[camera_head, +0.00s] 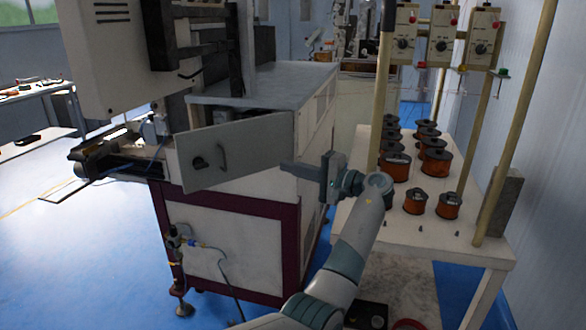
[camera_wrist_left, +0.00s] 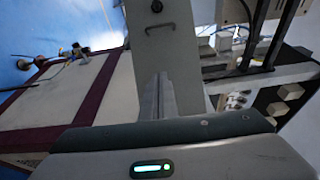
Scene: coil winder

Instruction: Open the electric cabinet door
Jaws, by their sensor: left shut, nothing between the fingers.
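The electric cabinet door (camera_head: 240,150) is a grey panel with a black knob and a dark bar handle. It stands swung out from the machine, with a dark gap visible above its top edge in the head view. My left gripper (camera_head: 288,167) is shut and empty, its fingertips close to the door's right end; I cannot tell whether they touch it. In the left wrist view, the door (camera_wrist_left: 175,72) rises beyond the shut fingers (camera_wrist_left: 160,80), and cabinet parts (camera_wrist_left: 285,97) show to its right. My right gripper is not in view.
The cream machine body (camera_head: 235,250) with a maroon frame stands below the door. A pneumatic fitting (camera_head: 180,237) sticks out at its front. A table (camera_head: 485,245) with several copper coils and posts stands at right. Blue floor is clear at left.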

